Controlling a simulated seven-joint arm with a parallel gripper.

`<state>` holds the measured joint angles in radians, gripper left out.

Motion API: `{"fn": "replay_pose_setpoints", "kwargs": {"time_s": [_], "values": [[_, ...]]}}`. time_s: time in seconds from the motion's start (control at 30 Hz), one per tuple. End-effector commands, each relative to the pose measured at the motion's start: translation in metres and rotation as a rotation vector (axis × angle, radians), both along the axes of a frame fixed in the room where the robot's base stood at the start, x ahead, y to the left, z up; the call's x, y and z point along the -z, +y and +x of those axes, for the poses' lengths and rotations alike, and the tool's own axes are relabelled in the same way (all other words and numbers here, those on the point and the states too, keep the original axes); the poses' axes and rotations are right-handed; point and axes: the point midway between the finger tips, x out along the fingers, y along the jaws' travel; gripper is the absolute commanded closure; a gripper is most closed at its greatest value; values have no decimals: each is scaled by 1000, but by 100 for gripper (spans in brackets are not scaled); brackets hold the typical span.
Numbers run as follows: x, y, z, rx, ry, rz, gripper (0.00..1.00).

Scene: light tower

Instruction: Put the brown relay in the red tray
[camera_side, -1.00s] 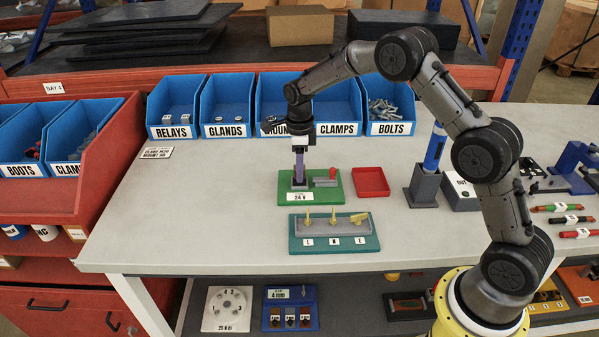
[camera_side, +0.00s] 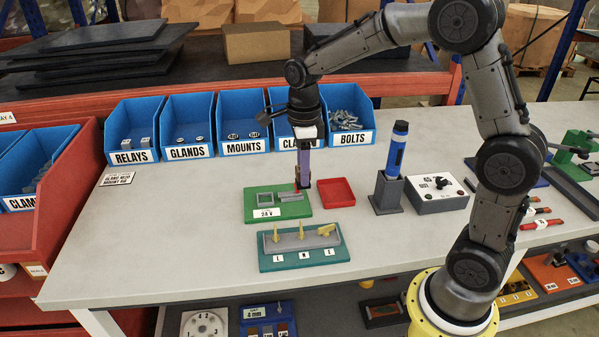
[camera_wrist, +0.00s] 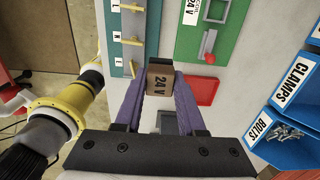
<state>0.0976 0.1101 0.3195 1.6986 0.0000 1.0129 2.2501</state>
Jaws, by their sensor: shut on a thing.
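The brown relay (camera_wrist: 158,82), marked 24 V, is between my gripper's purple fingers in the wrist view. My gripper (camera_side: 303,184) is shut on it, pointing down near the right edge of the green board (camera_side: 258,205) in the side view. The red tray (camera_side: 337,193) is just right of my gripper; it looks empty. In the wrist view the red tray (camera_wrist: 207,90) lies right of the relay, partly hidden by a finger. The grey square socket (camera_side: 263,201) on the green board is empty. The relay is small and mostly unclear in the side view.
A red-tipped lever (camera_wrist: 210,57) stands on the green board. A teal board (camera_side: 266,262) with several brass levers is in front. A blue pen-like tool in a grey stand (camera_side: 387,194) and a grey box (camera_side: 436,200) are to the right. Blue bins (camera_side: 190,125) line the back.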

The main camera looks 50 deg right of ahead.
Motion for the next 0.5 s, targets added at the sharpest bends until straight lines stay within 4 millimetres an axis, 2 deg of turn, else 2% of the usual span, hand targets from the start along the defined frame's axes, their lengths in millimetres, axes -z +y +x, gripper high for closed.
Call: {"fn": "replay_pose_setpoints", "kwargs": {"time_s": [0.13,0.23,0.5], "values": [[3,0,-7,-65,3,0,100],[7,-6,-21,-124,13,3,100],[12,-60,-84,-127,17,7,100]]}}
